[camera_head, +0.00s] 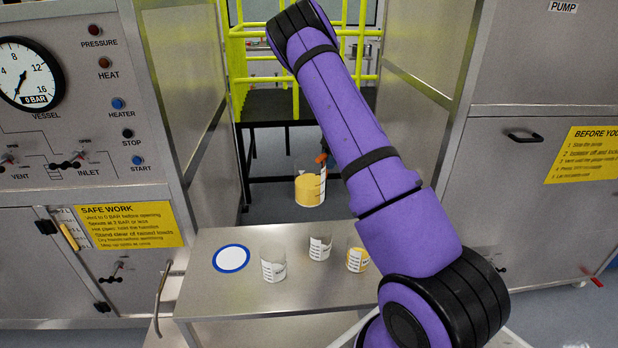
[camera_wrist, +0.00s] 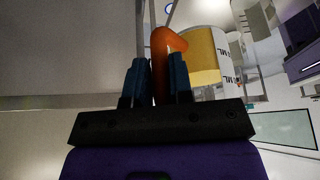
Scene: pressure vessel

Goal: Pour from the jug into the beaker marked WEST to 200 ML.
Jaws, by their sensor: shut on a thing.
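The jug (camera_head: 309,190) holds yellow liquid and hangs in the air, looking about upright, above and beyond the trolley's back edge. My gripper (camera_wrist: 158,85) is shut on the jug's orange handle (camera_wrist: 165,60); the jug's yellow side and white scale (camera_wrist: 207,55) show beside it in the wrist view. Three beakers stand on the trolley top: a left one (camera_head: 273,266) and a middle one (camera_head: 320,248), both looking empty, and a right one (camera_head: 357,260) with yellow in it. Their names are too small to read, so I cannot tell which is WEST.
The steel trolley (camera_head: 215,290) has a white disc with a blue ring (camera_head: 231,258) left of the beakers. A control cabinet (camera_head: 80,130) stands left and a pump cabinet (camera_head: 540,220) right. Yellow railings (camera_head: 237,60) are behind. My arm covers the trolley's right part.

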